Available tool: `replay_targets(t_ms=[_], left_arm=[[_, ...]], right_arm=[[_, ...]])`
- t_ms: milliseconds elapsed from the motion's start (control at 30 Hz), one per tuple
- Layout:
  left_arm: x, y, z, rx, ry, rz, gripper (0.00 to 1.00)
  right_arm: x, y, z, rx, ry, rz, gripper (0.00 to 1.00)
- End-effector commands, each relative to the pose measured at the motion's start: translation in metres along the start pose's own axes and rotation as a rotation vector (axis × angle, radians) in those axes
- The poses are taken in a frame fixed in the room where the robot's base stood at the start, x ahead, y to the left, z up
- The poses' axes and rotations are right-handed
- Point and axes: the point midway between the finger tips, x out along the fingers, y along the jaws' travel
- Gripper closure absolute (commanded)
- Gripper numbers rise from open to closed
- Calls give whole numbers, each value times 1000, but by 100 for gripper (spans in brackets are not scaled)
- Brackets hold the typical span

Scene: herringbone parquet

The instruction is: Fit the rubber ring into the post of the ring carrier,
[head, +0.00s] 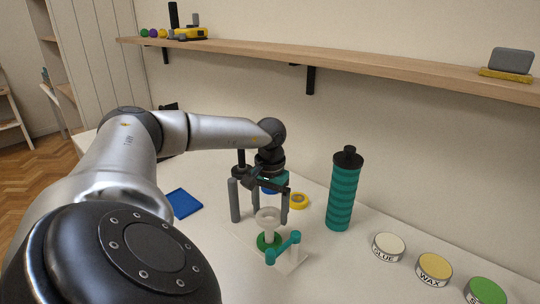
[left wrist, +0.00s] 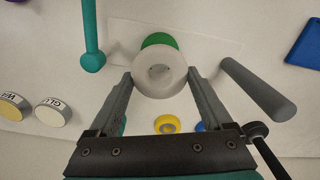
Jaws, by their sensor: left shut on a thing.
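My left gripper (head: 269,214) reaches down over the table in the head view, its two grey fingers on either side of a white ring (head: 267,215). In the left wrist view the gripper (left wrist: 160,74) is shut on this white ring (left wrist: 160,84), whose round hole faces the camera. In the head view a narrower white stem shows below the ring, above a green round base (head: 263,240). The base stands on a pale plate, likely the ring carrier (head: 290,262). I cannot tell whether the ring touches the post. My right gripper is not in view.
A blue tray (head: 184,203) lies left.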

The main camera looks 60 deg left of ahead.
Motion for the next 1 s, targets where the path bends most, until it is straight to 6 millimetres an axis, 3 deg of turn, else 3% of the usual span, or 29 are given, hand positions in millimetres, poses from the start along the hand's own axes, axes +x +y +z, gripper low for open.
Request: replay_targets(t_ms=[1000], left_arm=[[0, 0, 0, 0, 0, 0, 72]], right_arm=[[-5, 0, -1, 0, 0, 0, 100]])
